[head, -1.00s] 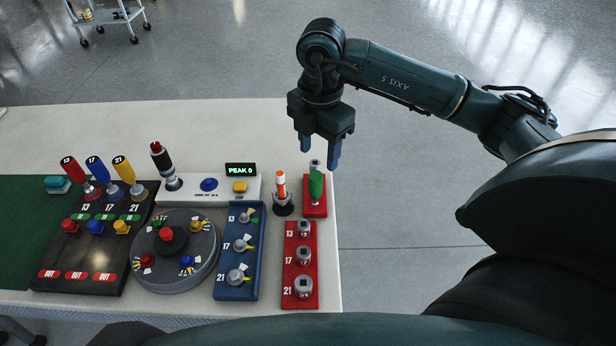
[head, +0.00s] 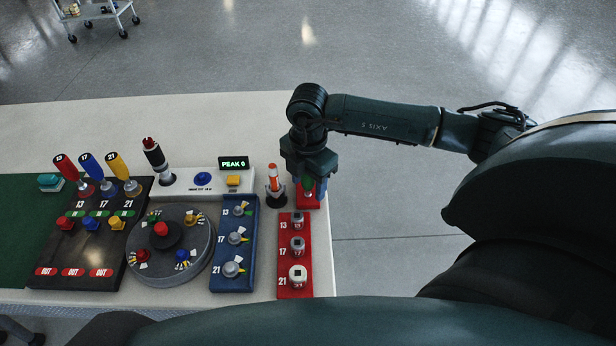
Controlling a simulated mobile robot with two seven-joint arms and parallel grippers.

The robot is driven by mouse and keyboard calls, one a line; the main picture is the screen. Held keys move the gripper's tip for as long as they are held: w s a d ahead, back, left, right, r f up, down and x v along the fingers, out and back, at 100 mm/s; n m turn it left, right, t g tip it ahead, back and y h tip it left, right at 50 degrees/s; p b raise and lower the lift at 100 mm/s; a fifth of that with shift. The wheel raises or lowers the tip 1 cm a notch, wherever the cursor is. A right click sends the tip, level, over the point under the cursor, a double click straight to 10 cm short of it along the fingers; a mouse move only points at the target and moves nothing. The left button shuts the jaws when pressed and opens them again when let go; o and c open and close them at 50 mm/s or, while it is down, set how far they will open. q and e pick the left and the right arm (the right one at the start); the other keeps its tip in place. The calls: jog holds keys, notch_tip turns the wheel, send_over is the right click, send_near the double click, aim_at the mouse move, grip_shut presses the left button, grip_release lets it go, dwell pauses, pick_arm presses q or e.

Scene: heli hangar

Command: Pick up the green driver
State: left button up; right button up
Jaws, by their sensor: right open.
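The green driver (head: 308,183) stands upright in a small red holder (head: 308,202) at the right end of the table. Only a small part of its green handle shows under my right gripper. My right gripper (head: 309,190) points down over the driver, with its open fingers on either side of the handle. I cannot tell whether the fingers touch it. My left gripper is not in view.
An orange-and-white tool (head: 274,180) stands in a dark base close to the left of the holder. A red block (head: 295,255) with sockets 13, 17 and 21 lies in front. A blue block (head: 235,243), a round grey turntable (head: 171,247) and a black rack (head: 90,240) lie farther left.

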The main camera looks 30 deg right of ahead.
jog(key=c, duration=1.1)
jog(key=shift+o, duration=0.2)
jog(key=shift+r, duration=0.15)
